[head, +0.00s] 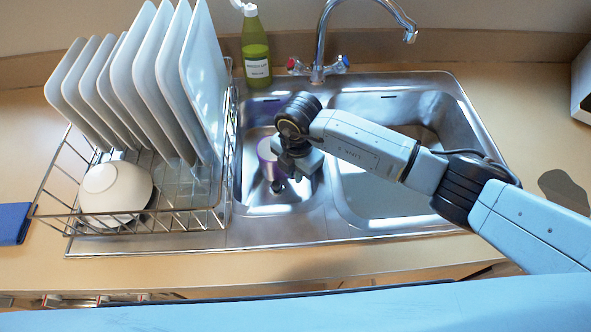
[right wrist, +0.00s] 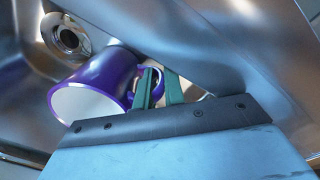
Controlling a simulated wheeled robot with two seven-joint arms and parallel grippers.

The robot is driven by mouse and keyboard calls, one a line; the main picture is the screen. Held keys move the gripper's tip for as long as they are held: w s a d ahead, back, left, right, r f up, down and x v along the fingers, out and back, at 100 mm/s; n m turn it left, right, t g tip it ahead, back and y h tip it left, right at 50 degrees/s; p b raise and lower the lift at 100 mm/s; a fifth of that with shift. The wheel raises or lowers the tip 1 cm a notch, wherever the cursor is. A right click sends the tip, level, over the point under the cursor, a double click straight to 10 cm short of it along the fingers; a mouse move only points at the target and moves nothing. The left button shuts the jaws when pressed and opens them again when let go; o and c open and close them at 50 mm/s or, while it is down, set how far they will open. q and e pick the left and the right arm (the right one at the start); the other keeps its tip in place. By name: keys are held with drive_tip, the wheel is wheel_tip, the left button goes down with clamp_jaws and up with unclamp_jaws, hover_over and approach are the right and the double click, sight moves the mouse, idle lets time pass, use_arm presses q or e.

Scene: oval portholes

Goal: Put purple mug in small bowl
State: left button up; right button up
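The purple mug (head: 267,152) is in the left sink basin, partly hidden by my right gripper (head: 283,178). In the right wrist view the mug (right wrist: 107,78) shows its purple side and its white inside, with the mouth toward the lower left. The green fingers of my right gripper (right wrist: 160,80) are beside the mug, a narrow gap apart. My left gripper is not in view.
The wire dish rack (head: 170,222) holds several upright white plates (head: 150,75) behind the bowl. A green soap bottle (head: 255,55) and the tap (head: 318,60) stand behind the sink. The right basin (head: 375,200) lies under my arm. A blue cloth (head: 13,223) lies at the left.

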drive_tip(key=o, duration=0.4)
drive_tip(key=shift+r, duration=0.1)
drive_tip(key=r, duration=1.2)
drive_tip(key=shift+s+d+r+p, duration=0.1)
drive_tip(key=shift+s+d+p, duration=0.1)
drive_tip(key=shift+p, duration=0.2)
drive_tip(key=shift+a, duration=0.1)
